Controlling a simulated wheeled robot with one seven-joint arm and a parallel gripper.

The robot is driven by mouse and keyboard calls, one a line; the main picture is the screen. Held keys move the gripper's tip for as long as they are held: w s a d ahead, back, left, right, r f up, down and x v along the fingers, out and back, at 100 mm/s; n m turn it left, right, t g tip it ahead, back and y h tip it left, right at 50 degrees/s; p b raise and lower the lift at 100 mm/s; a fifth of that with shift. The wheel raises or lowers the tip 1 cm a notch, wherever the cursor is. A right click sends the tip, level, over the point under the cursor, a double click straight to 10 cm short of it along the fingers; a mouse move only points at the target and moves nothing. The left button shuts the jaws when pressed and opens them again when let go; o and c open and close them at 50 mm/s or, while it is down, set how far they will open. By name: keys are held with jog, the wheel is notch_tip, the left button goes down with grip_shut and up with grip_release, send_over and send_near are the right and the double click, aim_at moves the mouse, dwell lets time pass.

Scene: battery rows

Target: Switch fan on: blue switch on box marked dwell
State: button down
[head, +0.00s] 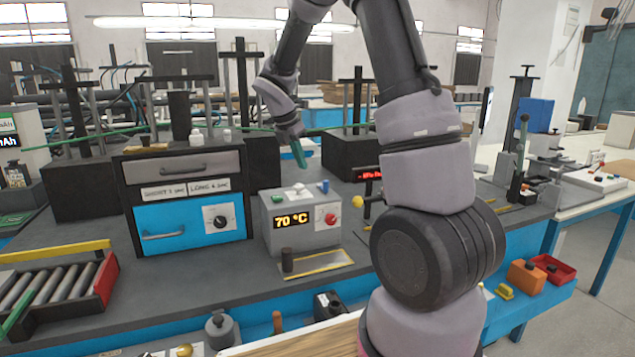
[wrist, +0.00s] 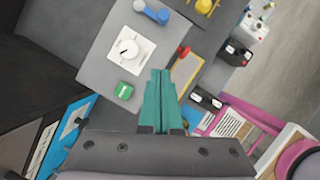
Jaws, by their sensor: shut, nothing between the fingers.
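A grey box (head: 290,248) with a lit "70 °C" display and a red front knob (head: 331,219) stands on the bench. I cannot read "dwell" on it. A blue switch (head: 324,187) is on its top at the right; it shows at the top of the wrist view (wrist: 151,12). A white dial (wrist: 127,48) and a green piece (wrist: 124,90) are on the same top. My gripper (head: 299,154) has teal fingers and hangs above the box, apart from it. In the wrist view my gripper (wrist: 160,75) is shut and empty, nearer the green piece than the blue switch.
A drawer unit (head: 184,205) with a blue lower front and its own dial stands close on the left. A yellow knob (head: 357,202) and a red-lit display (head: 370,174) are to the right. Black stands (head: 350,150) rise behind. A roller tray (head: 60,290) is at front left.

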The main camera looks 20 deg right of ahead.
aim_at(334, 193)
jog(key=x, duration=0.9)
jog(key=shift+d+f, duration=0.15)
jog(key=shift+f, duration=0.25)
jog(key=shift+w+d, duration=0.3)
jog(key=shift+d, duration=0.3)
jog(key=shift+w+d, duration=0.35)
jog(key=shift+d, duration=0.25)
jog(key=shift+w+d, duration=0.35)
jog(key=shift+d, duration=0.25)
jog(key=shift+s+d+n+t, duration=0.2)
jog(key=shift+d+n+t, duration=0.1)
jog(key=shift+d+n, duration=0.4)
jog(key=shift+s+d+n+t+y, duration=0.1)
jog(key=shift+d+n+t+y, duration=0.15)
jog(key=shift+d+n, duration=0.35)
jog(key=shift+s+d+n+t+y, duration=0.15)
jog(key=shift+d+n+y, duration=0.1)
jog(key=shift+n, duration=0.55)
jog(key=d+n, duration=0.1)
jog(key=d+n+y, duration=0.1)
jog(key=n, duration=0.1)
jog(key=shift+w+t, duration=0.25)
jog(key=shift+t, duration=0.05)
